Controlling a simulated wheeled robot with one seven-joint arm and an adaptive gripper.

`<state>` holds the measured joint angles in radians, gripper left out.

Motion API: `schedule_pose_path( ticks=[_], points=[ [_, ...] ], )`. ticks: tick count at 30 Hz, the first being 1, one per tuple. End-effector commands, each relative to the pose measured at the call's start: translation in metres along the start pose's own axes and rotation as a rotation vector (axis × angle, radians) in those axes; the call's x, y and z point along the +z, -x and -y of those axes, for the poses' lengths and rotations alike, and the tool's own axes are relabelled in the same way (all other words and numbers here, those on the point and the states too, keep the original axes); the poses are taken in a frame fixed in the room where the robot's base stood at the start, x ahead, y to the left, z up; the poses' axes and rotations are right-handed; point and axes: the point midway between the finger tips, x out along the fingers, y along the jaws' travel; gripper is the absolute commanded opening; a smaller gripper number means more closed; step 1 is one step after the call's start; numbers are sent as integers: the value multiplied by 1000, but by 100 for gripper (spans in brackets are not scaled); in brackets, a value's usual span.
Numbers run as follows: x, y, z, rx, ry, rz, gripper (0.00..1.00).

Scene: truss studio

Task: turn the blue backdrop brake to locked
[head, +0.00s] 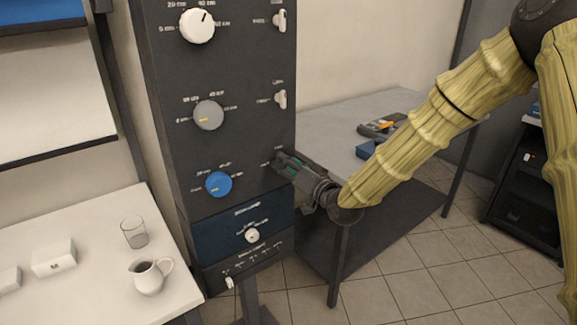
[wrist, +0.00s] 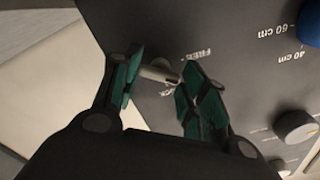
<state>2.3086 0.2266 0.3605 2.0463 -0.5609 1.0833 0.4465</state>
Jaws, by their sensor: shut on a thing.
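The blue backdrop brake is a small pale lever (wrist: 160,71) on the dark panel (head: 240,140), seen in the wrist view between my fingertips. Lettering reading FREE and what looks like LOCK sits on either side of it. My gripper (wrist: 158,75) is shut on this lever, with its green pads on both sides. In the head view my gripper (head: 284,164) is at the panel's right edge, right of the blue knob (head: 218,184), and hides the lever. The lever's exact angle between the two words is hard to tell.
Two similar white levers (head: 280,99) (head: 280,20) sit above on the panel, beside a grey knob (head: 208,115) and a white knob (head: 197,26). A grey table (head: 335,120) stands behind my gripper. A white table (head: 100,235) with a jug (head: 149,279) is at left.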

Motion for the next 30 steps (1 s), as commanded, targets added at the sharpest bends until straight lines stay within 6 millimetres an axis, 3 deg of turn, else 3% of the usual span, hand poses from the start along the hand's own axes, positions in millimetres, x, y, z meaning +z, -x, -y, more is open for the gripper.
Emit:
schedule_pose_path(
  ticks=[18, 30],
  points=[
    [-1, 0, -4, 1, -584, -7, 19],
    [-1, 0, -3, 1, -858, -6, 19]
  ],
)
